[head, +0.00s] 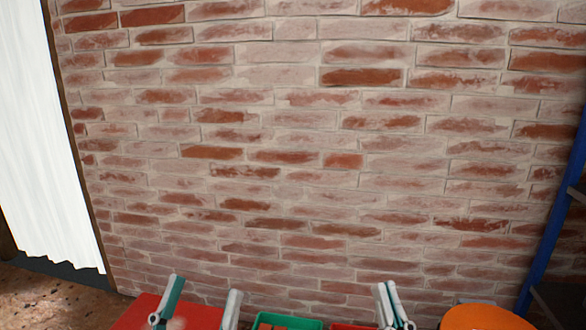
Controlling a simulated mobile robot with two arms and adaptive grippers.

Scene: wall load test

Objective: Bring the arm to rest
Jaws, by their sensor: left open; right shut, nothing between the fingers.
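My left gripper (204,293) is at the bottom of the head view, left of centre. Its two fingers stand wide apart, with nothing clearly held between them. My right gripper (386,291) is at the bottom, right of centre. Its fingers are together and hold nothing. Both grippers point up the picture toward the brick wall (300,130). Most of both arms is below the frame.
A red surface (140,314) lies behind my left gripper. A green-rimmed bin (290,320) sits between the grippers, with a red edge (350,326) beside it. A round orange object (485,317) is at lower right. A blue rack post (556,220) stands at right, a white panel (40,150) at left.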

